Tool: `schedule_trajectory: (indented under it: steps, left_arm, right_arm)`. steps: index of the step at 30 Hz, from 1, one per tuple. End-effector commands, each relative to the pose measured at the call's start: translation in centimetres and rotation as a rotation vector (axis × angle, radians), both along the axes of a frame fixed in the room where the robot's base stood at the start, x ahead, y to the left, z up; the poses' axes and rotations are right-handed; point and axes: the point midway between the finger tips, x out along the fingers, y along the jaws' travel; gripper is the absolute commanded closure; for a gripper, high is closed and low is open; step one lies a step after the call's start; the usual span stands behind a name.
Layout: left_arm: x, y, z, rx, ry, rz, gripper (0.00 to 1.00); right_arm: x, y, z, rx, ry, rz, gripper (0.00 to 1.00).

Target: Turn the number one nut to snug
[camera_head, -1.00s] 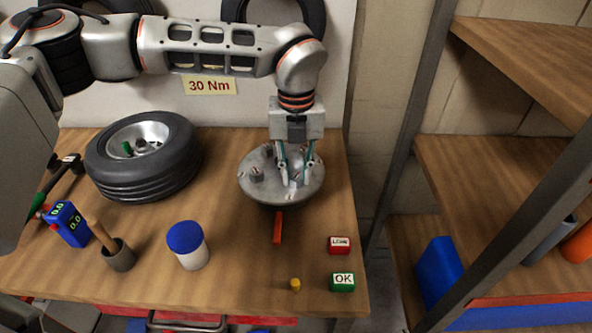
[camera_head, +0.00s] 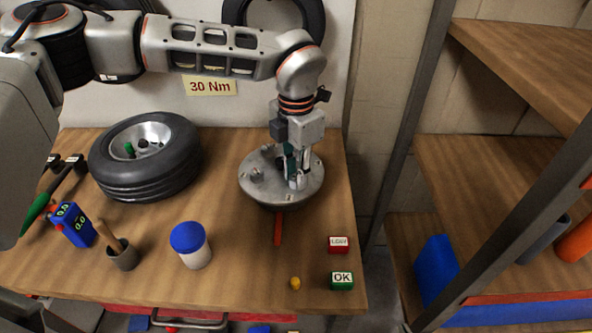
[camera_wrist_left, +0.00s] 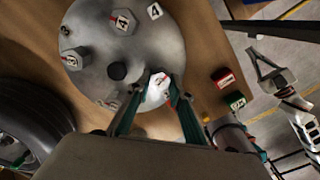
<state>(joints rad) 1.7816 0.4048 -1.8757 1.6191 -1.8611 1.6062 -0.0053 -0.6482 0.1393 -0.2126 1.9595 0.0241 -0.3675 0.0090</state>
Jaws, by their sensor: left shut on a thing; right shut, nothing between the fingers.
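The grey round hub (camera_head: 262,190) lies on the bench, with several numbered nuts around its face. My left gripper (camera_head: 296,183) points down at the hub's right front side. In the left wrist view, my left gripper's teal-edged fingers (camera_wrist_left: 154,92) are shut on the number one nut (camera_wrist_left: 158,86), whose white top shows a partly covered mark. A nut marked 4 (camera_wrist_left: 122,22) and another nut (camera_wrist_left: 73,59) stand apart from the fingers. My right gripper (camera_wrist_left: 262,62) appears shut and empty beyond the bench edge in the left wrist view; it is outside the head view.
A tyre on a wheel (camera_head: 148,158) lies left of the hub. A blue-lidded jar (camera_head: 190,246), a blue gauge (camera_head: 75,225), a red bar (camera_head: 278,228), a red box (camera_head: 338,245) and a green OK box (camera_head: 341,281) stand towards the front. Shelves (camera_head: 500,175) are at right.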

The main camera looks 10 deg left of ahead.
Motion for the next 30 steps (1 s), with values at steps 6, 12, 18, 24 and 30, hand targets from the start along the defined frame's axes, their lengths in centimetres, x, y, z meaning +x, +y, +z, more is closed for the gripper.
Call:
schedule_trajectory:
  steps: [6,12,18,24,30]
  left_arm:
    - [0.12,-0.05,0.25,-0.001,-0.004,-0.163,1.00]
    - [0.12,-0.04,0.22,-0.001,-0.004,-0.266,1.00]
    - [0.14,-0.04,0.20,-0.001,-0.004,-0.321,1.00]
    - [0.15,-0.04,0.18,-0.001,-0.005,-0.339,1.00]
    - [0.15,-0.04,0.19,-0.001,-0.006,-0.340,1.00]
  right_arm:
    - [0.02,-0.01,0.55,0.000,-0.001,0.000,1.00]
    - [0.07,-0.01,0.88,0.000,-0.003,0.000,1.00]
    - [0.12,0.00,1.09,0.001,-0.005,0.000,1.00]
    - [0.12,0.01,1.11,0.001,-0.005,0.000,1.00]
    - [0.11,0.00,1.10,0.001,-0.004,0.000,1.00]
